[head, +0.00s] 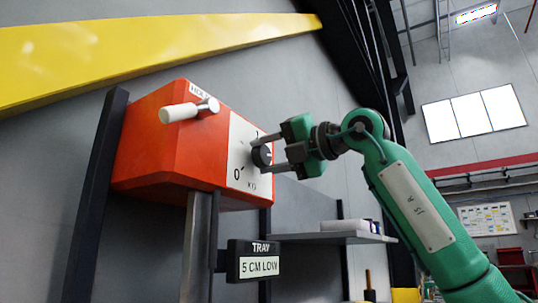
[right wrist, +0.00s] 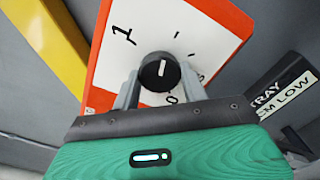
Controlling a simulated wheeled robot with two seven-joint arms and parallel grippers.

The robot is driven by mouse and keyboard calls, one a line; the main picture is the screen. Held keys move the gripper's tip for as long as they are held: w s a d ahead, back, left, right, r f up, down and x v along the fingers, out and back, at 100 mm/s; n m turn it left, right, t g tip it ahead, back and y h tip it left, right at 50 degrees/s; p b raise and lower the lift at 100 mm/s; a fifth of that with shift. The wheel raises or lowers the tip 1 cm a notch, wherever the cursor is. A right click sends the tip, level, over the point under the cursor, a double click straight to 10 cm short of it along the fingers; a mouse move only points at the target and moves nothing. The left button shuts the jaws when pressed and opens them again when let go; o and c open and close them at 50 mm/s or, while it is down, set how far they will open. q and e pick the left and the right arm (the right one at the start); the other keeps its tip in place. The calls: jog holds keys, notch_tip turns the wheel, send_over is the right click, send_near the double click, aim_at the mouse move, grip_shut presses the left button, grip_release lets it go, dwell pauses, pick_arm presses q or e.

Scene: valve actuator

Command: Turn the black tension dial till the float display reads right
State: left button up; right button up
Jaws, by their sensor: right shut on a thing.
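The black tension dial (head: 261,155) sits on the white face of an orange box, with scale marks and a 0 around it. My right gripper (head: 272,154) is shut on the dial, one finger on each side. In the right wrist view the dial (right wrist: 157,72) shows between the two grey fingers, its white pointer line roughly upright in the picture. A large 1 is printed to its upper left and a 0 below it. The display (head: 258,262) under the box reads "TRAY 5 CM LOW". It shows partly in the right wrist view (right wrist: 285,90). My left gripper is not in view.
The orange box (head: 150,150) is carried on a grey post (head: 197,245). A yellow beam (head: 130,55) runs overhead.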

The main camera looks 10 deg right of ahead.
jog(key=o, duration=1)
jog(key=shift+s+d, duration=0.35)
jog(key=shift+s+d+f+b, duration=0.1)
jog(key=shift+s+d+b, duration=0.3)
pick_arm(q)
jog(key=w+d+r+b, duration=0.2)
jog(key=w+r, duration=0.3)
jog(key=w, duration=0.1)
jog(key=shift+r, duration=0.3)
pick_arm(e)
jog(key=v, duration=1.1)
jog(key=shift+s+d, duration=0.2)
